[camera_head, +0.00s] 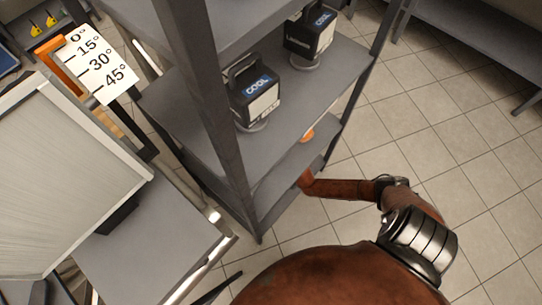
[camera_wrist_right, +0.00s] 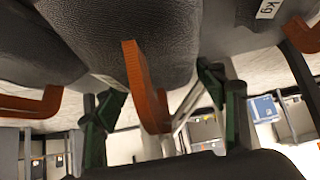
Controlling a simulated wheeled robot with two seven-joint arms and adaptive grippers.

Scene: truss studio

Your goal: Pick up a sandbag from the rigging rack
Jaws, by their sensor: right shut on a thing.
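In the right wrist view a dark grey textured sandbag (camera_wrist_right: 125,40) fills the upper middle, with an orange strap handle (camera_wrist_right: 140,80) hanging toward the camera. My right gripper (camera_wrist_right: 160,92) has its green-edged fingers on either side of this handle and is shut on it. More dark sandbags with orange handles (camera_wrist_right: 30,105) show at the left and right edges. In the head view my right arm reaches to the lower shelves of the dark grey rack (camera_head: 290,125), and its gripper is hidden there. A small orange piece (camera_head: 307,135) shows on a lower shelf. My left gripper is not in view.
Two dark boxes marked COOL, a nearer one (camera_head: 254,95) and a farther one (camera_head: 309,32), stand on the shelf above. A rack upright (camera_head: 215,110) stands close by. A white angle sign (camera_head: 97,65) and a pale panel (camera_head: 60,175) are left. Tiled floor (camera_head: 470,150) is clear at right.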

